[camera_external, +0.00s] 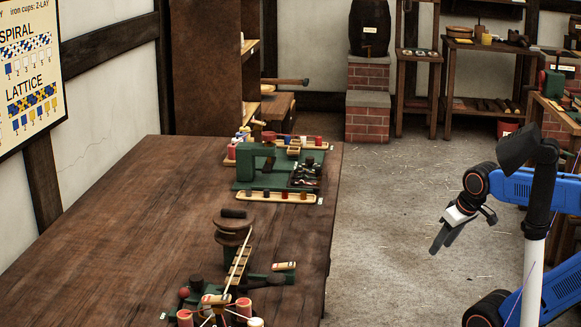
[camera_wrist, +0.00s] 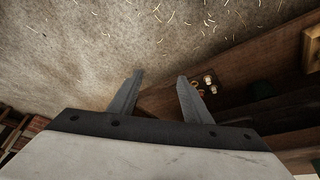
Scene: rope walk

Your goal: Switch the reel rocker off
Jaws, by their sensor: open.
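I cannot make out the reel rocker for certain in either view. A dark round reel (camera_external: 232,236) stands on the long wooden table (camera_external: 130,215), near its right side, with a small dark piece on top. Green parts and red spools (camera_external: 244,307) lie in front of it. My gripper (camera_external: 437,248) hangs over the floor, to the right of the table and well apart from it. In the wrist view, my gripper (camera_wrist: 158,88) shows two grey fingers spread apart with nothing between them.
A green machine (camera_external: 256,160) with trays stands at the table's far end. A barrel (camera_external: 370,28) sits on a brick plinth (camera_external: 367,115), beside shelves (camera_external: 487,55). A pale post (camera_external: 534,265) stands near my arm. The straw-strewn floor (camera_external: 400,200) between is open.

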